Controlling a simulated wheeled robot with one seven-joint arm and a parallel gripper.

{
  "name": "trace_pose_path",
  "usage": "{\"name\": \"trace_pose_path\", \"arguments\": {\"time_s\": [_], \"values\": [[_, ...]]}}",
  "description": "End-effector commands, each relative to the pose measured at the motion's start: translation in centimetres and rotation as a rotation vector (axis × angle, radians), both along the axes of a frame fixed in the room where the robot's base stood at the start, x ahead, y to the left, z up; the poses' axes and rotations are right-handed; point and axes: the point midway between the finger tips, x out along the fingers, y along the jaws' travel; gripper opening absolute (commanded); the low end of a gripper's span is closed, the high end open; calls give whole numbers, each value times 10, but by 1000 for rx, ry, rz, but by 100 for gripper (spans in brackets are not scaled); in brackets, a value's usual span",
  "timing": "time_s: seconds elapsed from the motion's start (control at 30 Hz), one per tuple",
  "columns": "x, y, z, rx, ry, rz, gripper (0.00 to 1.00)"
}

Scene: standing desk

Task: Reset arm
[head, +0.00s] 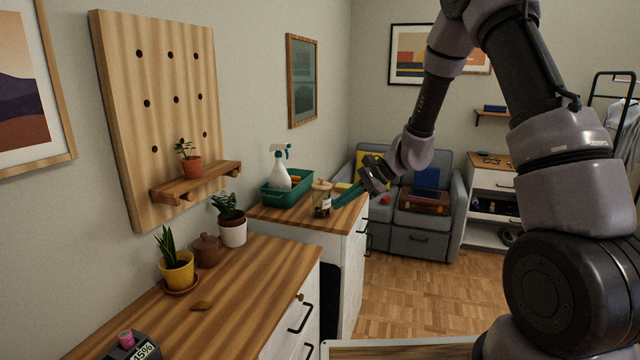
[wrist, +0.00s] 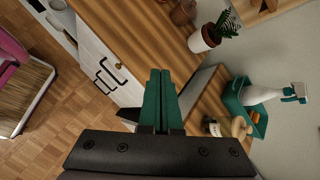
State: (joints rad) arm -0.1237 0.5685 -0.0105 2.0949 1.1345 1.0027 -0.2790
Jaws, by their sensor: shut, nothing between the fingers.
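My gripper (head: 350,196) is in the middle of the head view, at the end of my raised arm. Its teal fingers are shut with nothing between them. They point left, near the far cabinet top and the glass jar (head: 322,199) with a wooden lid. In the wrist view the shut fingers (wrist: 160,100) lie side by side, over the gap between the two cabinets. The jar (wrist: 240,127) shows to their right there. I cannot tell from these views how high the fingers are above the wood.
A teal caddy (head: 287,190) with a white spray bottle (head: 279,173) stands behind the jar. The near cabinet top (head: 240,285) holds a white-potted plant (head: 232,231), a brown lidded pot (head: 206,250) and a yellow-potted plant (head: 178,272). A sofa (head: 425,235) stands beyond. Wood floor (head: 400,295) is clear.

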Motion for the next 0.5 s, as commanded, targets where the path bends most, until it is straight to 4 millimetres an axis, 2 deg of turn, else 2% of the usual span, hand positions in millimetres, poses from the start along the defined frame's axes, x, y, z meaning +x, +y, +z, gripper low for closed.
{"name": "trace_pose_path", "arguments": {"time_s": [0.03,0.2,0.3,0.5], "values": [[-8,-7,29,-21,-49,32,0],[-44,-32,100,-119,-185,140,0],[-68,-49,135,-188,-266,192,0],[-122,-87,190,-352,-427,276,0]]}}
